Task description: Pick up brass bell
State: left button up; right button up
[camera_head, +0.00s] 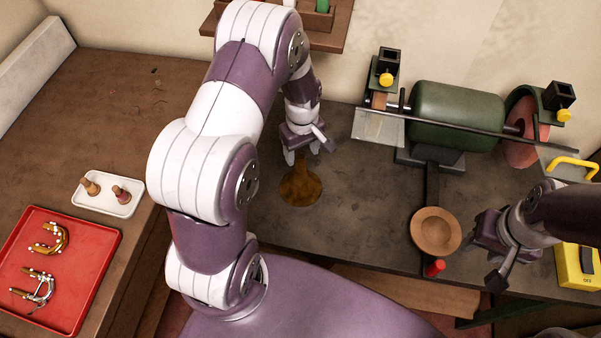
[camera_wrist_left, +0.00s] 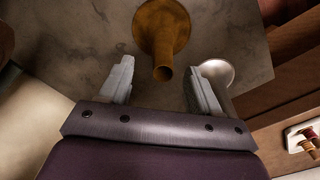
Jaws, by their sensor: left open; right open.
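The brass bell (camera_head: 300,187) stands on the dark workbench with its wide flared end down and its narrow tube up. In the left wrist view the bell (camera_wrist_left: 160,22) lies ahead of the fingers, its tube end pointing toward the gap between them. My left gripper (camera_head: 309,150) is open and empty, just above and behind the bell in the head view; its fingers (camera_wrist_left: 161,68) appear apart from the bell. My right gripper (camera_head: 482,262) is open and empty at the bench's front right, beside the round wooden bowl.
A green bench grinder (camera_head: 457,115) with clear shields stands behind at right. A wooden bowl (camera_head: 436,229) and a yellow box (camera_head: 577,266) are near the right arm.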

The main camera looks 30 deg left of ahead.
aim_at(301, 173)
pick_arm(q)
notch_tip(301, 173, down, 4)
jog(key=shift+s+a+f+p, duration=0.1)
jog(key=shift+p, duration=0.5)
grip_shut()
